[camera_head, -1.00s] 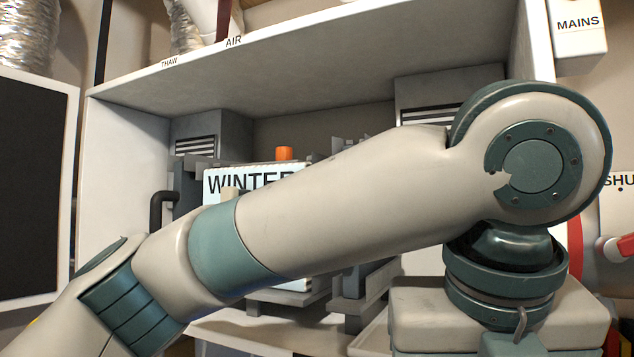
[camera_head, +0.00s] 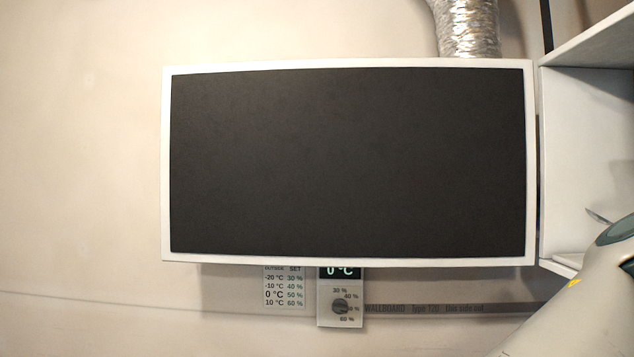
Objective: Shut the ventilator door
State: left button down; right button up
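The ventilator door (camera_head: 350,160) stands wide open in the head view. It is a flat panel with a dark inner face and a white rim, lying out to the left against or near the wall. Its right edge meets the white ventilator housing (camera_head: 590,145), whose open inside shows only in part at the right edge. Part of my arm crosses the lower right corner. Neither of my grippers is in view, and the things inside the housing are out of view.
A thermostat (camera_head: 340,303) with a dial and a lit display reading 0 °C is on the wall below the door. A settings chart (camera_head: 284,288) is left of it. A silver duct (camera_head: 468,27) runs above. The wall at left is bare.

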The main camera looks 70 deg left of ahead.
aim_at(382, 161)
jog(key=u, duration=1.1)
jog(key=j, duration=0.95)
jog(key=i+j, duration=0.1)
jog(key=j, duration=0.9)
